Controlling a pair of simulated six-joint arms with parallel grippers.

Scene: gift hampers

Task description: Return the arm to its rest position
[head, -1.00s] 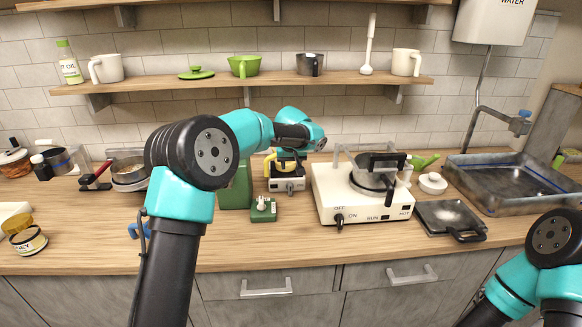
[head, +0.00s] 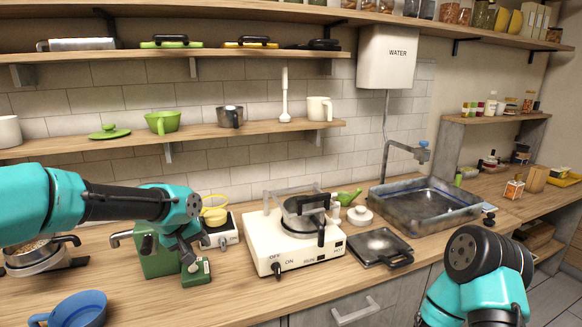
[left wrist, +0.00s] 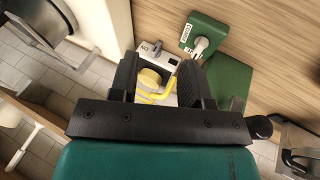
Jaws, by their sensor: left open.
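The left wrist view shows my left gripper (left wrist: 158,72) open, with two dark fingers apart. A yellow cup (left wrist: 150,80) shows between them beyond the tips, by the white device (left wrist: 160,58); nothing is clamped. In the head view the yellow cup (head: 216,216) is just right of my wrist. My right arm (head: 478,265) shows only at the lower right.
A white stove (head: 290,250) with a dark pot (head: 303,214) stands right of the left arm. A dark square pan (head: 378,246) and a sink (head: 420,205) lie farther right. A blue cup (head: 80,308) is at the front left. A shelf (head: 200,133) hangs above.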

